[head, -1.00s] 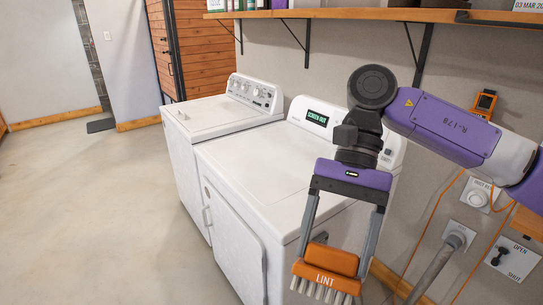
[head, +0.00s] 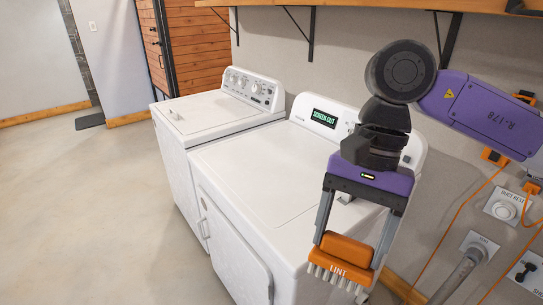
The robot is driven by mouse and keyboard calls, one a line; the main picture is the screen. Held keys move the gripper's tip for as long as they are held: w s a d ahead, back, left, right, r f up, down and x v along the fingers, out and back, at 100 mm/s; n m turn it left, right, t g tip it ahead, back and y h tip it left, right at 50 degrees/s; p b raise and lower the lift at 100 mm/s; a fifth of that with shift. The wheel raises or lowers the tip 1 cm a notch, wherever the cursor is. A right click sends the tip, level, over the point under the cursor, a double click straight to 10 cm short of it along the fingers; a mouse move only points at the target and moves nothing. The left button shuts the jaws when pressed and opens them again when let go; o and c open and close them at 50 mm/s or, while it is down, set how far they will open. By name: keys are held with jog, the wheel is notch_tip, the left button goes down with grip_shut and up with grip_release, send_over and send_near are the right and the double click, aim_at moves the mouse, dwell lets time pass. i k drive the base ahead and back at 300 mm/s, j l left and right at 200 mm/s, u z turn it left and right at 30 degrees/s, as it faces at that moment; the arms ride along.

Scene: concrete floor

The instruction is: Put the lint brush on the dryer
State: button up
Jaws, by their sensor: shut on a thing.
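My gripper (head: 350,250) is shut on the lint brush (head: 343,258), an orange brush marked LINT with pale bristles pointing down. It hangs at the lower right of the head view, in front of the near right corner of the dryer. The dryer (head: 262,190) is the nearer white machine, with a front door and a back panel display reading SCREEN OUT. Its top is bare where I see it. My gripper and arm hide part of its right side and back panel. I cannot tell the exact gap between brush and dryer.
A white washer (head: 205,112) with knobs stands beside the dryer on the left. A wooden shelf (head: 390,12) on black brackets runs along the wall above. Orange cords and a grey pipe (head: 458,278) are at the right wall. The concrete floor (head: 90,210) at left is clear.

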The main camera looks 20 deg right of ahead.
aim_at(273, 193)
jog(key=i, duration=1.45)
